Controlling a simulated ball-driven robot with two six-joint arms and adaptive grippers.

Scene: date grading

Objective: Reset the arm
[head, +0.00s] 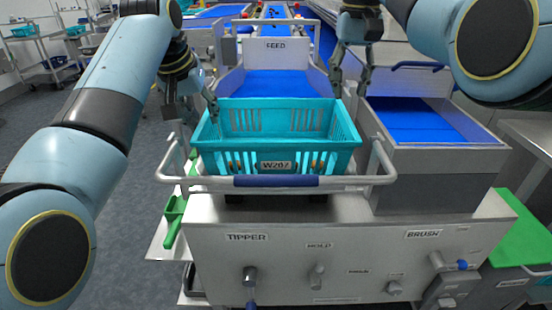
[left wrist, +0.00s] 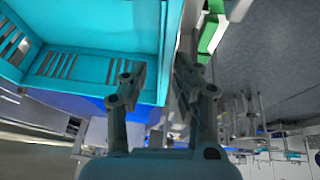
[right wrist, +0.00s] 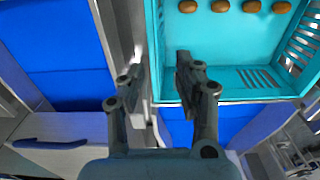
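A teal crate (head: 285,163) labelled W207 stands upright in the metal tipper frame (head: 372,180). My left gripper (head: 197,103) is at the crate's left side, open and empty. My right gripper (head: 352,85) is near the crate's back right corner, open. In the right wrist view, its fingers (right wrist: 160,78) are apart and the crate's rim (right wrist: 153,60) runs between them in the picture. I cannot tell whether either gripper touches the crate.
Several brown dates (right wrist: 252,6) lie in the crate. A blue-floored metal bin (head: 440,150) is right of the crate. The FEED chute (head: 280,84) is behind it. Knobs and the TIPPER handle (head: 250,278) are on the front panel.

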